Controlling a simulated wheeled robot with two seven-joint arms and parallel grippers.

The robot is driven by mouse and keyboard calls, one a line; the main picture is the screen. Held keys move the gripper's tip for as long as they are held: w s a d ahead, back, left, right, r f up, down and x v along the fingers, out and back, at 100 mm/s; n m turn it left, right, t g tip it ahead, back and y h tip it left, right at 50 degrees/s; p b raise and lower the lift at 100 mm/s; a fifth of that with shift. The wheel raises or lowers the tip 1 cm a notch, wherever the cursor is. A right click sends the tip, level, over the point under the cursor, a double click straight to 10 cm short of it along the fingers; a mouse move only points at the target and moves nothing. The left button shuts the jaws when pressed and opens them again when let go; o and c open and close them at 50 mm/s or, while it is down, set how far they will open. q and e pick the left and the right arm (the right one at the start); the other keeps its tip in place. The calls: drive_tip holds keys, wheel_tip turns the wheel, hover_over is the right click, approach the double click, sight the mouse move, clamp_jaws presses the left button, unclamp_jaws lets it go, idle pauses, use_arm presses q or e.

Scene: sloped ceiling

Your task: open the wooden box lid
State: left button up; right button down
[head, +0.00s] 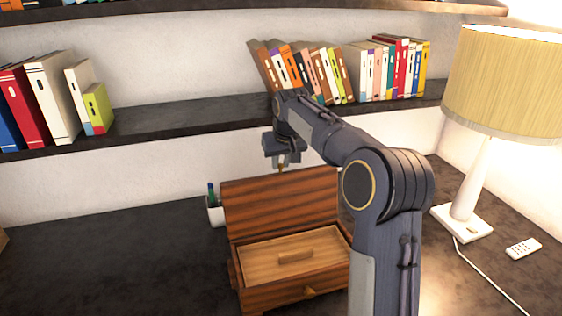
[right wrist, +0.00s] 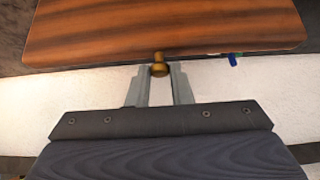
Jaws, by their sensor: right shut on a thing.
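The wooden box (head: 290,287) stands on the dark desk. Its striped brown lid (head: 280,206) is raised at the back, standing nearly upright, and a lighter inner panel with a small wooden bar shows inside. My right gripper (head: 281,165) is at the lid's top edge. In the right wrist view, its two fingers (right wrist: 158,84) are shut on a small brass knob (right wrist: 159,66) at the edge of the lid (right wrist: 165,30). My left gripper is in neither view.
A white cup with pens (head: 215,211) stands close behind the box on the left. A lamp (head: 467,200) and a white remote (head: 523,248) are on the right. A shelf with books (head: 395,70) runs behind my right arm. The desk left of the box is clear.

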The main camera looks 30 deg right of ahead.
drive_tip(key=s+b, duration=0.1)
drive_tip(key=b, duration=0.1)
drive_tip(key=s+t+b, duration=0.1)
drive_tip(key=b, duration=0.1)
drive_tip(key=s+a+t+b, duration=0.1)
drive_tip(key=s+b, duration=0.1)
drive_tip(key=b, duration=0.1)
drive_tip(key=shift+r+h, duration=0.15)
drive_tip(key=shift+h, duration=0.15)
drive_tip(key=shift+s+r, duration=0.15)
drive_tip(key=shift+s+r+t, duration=0.1)
drive_tip(key=shift+r+t, duration=0.05)
drive_tip(key=shift+t, duration=0.15)
drive_tip(key=c, duration=1.3)
unclamp_jaws()
drive_tip(key=v, duration=0.7)
drive_tip(key=shift+s+r, duration=0.2)
drive_tip(key=shift+r, duration=0.1)
